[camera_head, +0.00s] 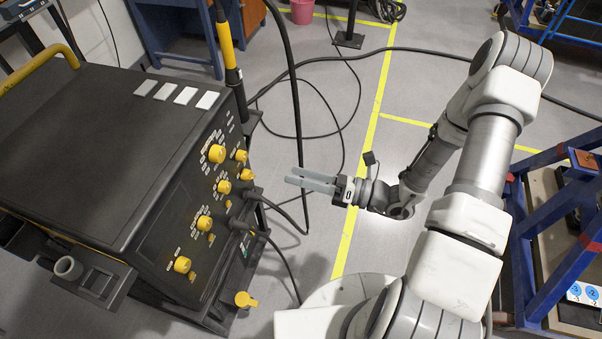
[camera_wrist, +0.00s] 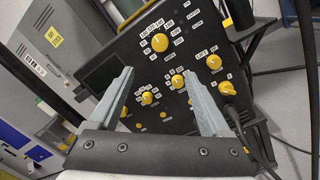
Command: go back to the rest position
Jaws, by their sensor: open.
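My gripper (camera_head: 312,180) is at the end of my bent arm, to the right of a black machine's control panel in the head view. Its two grey fingers point left toward the panel. In the wrist view my gripper (camera_wrist: 160,100) shows its fingers spread apart with nothing between them. The black machine (camera_head: 90,140) has a front panel with several yellow knobs, and this panel also fills the middle of the wrist view (camera_wrist: 140,65). I cannot tell the exact gap between fingertips and panel, but no contact shows.
Cables (camera_head: 297,110) hang and loop across the floor beside the machine. A blue frame (camera_head: 545,235) stands close to my arm on the right. A blue workbench (camera_head: 175,45) and pink bucket (camera_head: 302,11) are at the back. Grey floor with yellow lines (camera_head: 374,110) is otherwise open behind my arm.

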